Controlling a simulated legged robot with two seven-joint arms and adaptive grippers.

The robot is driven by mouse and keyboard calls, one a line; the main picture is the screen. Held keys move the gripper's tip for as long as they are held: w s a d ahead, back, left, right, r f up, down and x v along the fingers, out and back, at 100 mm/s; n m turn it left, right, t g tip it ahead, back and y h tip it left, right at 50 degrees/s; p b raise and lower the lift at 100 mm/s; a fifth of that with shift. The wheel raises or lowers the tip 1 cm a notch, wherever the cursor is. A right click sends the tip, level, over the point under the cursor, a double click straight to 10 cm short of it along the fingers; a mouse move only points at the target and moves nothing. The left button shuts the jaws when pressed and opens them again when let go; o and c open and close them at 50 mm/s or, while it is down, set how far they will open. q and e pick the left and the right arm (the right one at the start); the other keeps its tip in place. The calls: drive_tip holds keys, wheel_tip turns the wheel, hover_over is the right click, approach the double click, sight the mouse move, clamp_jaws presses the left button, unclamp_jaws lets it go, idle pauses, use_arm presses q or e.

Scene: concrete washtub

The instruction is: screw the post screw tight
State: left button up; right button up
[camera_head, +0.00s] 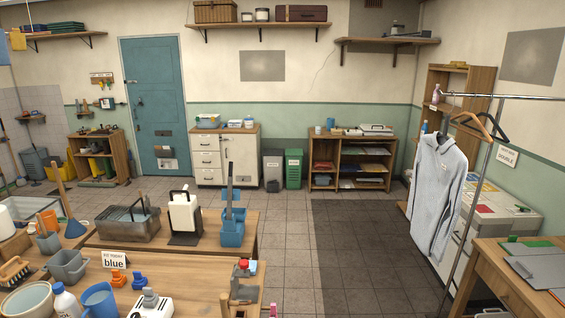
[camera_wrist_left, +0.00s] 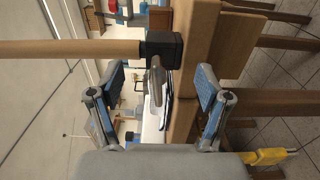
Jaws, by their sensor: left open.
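In the left wrist view, a pale wooden post (camera_wrist_left: 70,48) ends in a black fitting (camera_wrist_left: 162,46) against a brown wooden board edge. A grey lever-like piece (camera_wrist_left: 155,88), which looks like the post screw, sticks out from the fitting. My left gripper (camera_wrist_left: 160,82) is open, with one blue-padded finger on each side of the grey piece and visible gaps to both. I cannot tell how tight the screw is. In the head view neither gripper shows, and I cannot make out the screw there.
A clothes rail with a shirt (camera_head: 438,195) stands right. Tiled floor (camera_head: 295,240) is clear between.

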use_arm(q)
drive_tip(key=s+p, duration=0.3)
drive_tip(key=s, duration=0.4)
drive_tip(key=shift+p, duration=0.35)
drive_tip(key=shift+a, duration=0.1)
